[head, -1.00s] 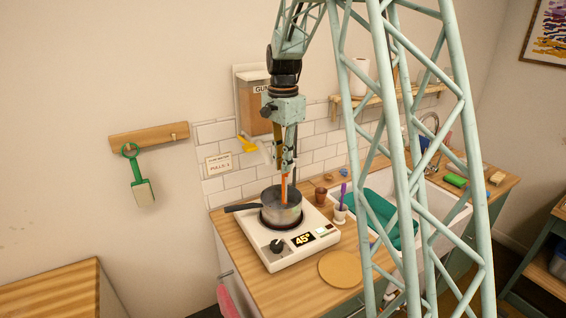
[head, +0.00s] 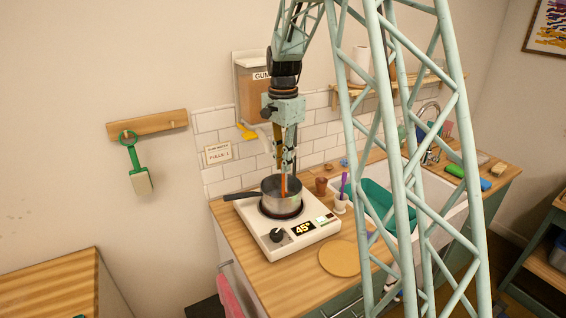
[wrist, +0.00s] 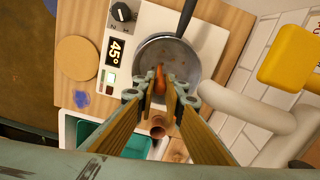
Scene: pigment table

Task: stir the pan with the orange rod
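The orange rod (head: 284,185) stands about upright with its lower end inside the pan. It also shows in the wrist view (wrist: 160,79), between my fingertips. My gripper (head: 287,164) points straight down above the pan and is shut on the rod's upper part. The grey metal pan (head: 281,206) sits on the white hotplate (head: 270,239), its dark handle to the left. In the wrist view the pan's rim (wrist: 199,62) surrounds the rod, and my fingers hide part of the pan. The rod's lower tip and the pan's contents are not clear.
The hotplate display reads 45°. A brown cup (head: 321,186) and a white holder with a purple item (head: 341,204) stand right of the pan. A round tan mat (head: 340,257) lies in front. A dispenser (head: 252,95) with a yellow lever hangs behind. A sink (head: 430,205) is at right.

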